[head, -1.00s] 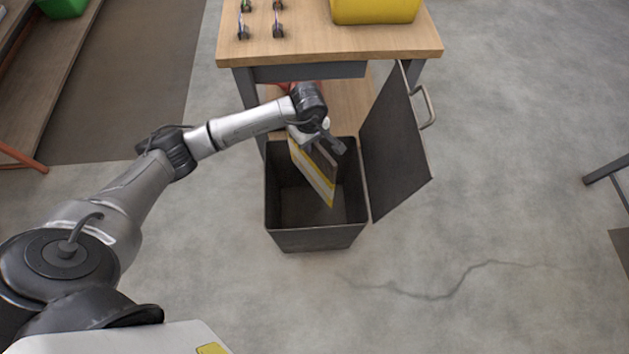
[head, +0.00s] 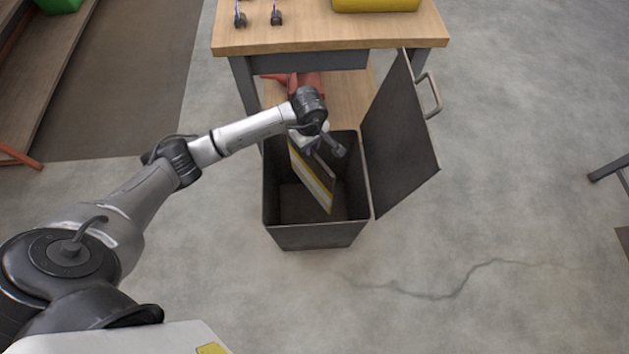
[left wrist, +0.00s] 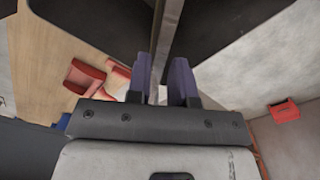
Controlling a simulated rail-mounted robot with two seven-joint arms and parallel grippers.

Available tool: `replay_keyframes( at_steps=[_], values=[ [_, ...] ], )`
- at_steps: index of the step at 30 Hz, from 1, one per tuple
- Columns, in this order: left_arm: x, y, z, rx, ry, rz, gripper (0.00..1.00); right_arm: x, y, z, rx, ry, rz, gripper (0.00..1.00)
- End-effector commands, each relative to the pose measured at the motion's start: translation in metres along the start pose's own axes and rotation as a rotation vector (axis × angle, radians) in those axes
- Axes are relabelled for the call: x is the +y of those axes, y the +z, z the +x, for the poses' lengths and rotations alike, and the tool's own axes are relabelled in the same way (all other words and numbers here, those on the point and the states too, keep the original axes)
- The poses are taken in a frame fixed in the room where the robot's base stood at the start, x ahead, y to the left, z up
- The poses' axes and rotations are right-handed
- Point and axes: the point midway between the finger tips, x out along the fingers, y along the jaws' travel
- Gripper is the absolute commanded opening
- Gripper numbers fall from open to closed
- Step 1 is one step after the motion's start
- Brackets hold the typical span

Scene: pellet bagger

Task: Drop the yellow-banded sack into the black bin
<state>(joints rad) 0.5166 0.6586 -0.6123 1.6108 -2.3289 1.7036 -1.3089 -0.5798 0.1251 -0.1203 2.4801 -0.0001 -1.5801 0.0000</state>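The yellow-banded sack (head: 312,178), pale with a yellow stripe down one edge, hangs tilted and edge-up in the mouth of the black bin (head: 318,237). Its lower part is inside the bin walls. My left gripper (head: 331,146) is above the bin's far part and shut on the top of the sack. In the left wrist view the two dark fingers (left wrist: 166,80) stand a narrow gap apart; the sack is hard to make out there. The bin's lid (head: 400,140) stands open on the right. My right gripper is not in view.
A wooden table (head: 330,32) with a yellow container (head: 376,4) stands behind the bin. Red items (head: 305,84) lie on its lower shelf (head: 346,100).

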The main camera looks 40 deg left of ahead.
Motion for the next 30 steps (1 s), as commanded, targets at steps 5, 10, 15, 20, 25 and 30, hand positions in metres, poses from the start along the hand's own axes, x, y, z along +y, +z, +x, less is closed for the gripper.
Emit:
replay_keyframes(
  at_steps=[5, 10, 15, 20, 25, 30],
  values=[
    [0.000, 0.000, 0.000, 0.000, 0.000, 0.000, 0.38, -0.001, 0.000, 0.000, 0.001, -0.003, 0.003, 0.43],
    [0.000, 0.000, 0.000, 0.000, 0.000, 0.000, 0.40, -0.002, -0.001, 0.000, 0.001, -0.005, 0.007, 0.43],
    [0.000, 0.000, -0.006, 0.001, 0.001, 0.001, 0.40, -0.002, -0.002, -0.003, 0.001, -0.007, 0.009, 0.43],
    [0.001, -0.001, -0.030, 0.002, 0.003, 0.001, 0.40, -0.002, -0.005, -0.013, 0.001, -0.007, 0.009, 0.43],
    [0.001, -0.001, -0.065, 0.003, 0.003, 0.001, 0.40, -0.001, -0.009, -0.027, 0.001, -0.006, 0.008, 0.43],
    [0.000, 0.000, -0.096, 0.001, 0.002, 0.001, 0.40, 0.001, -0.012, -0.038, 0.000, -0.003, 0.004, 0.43]
  ],
)
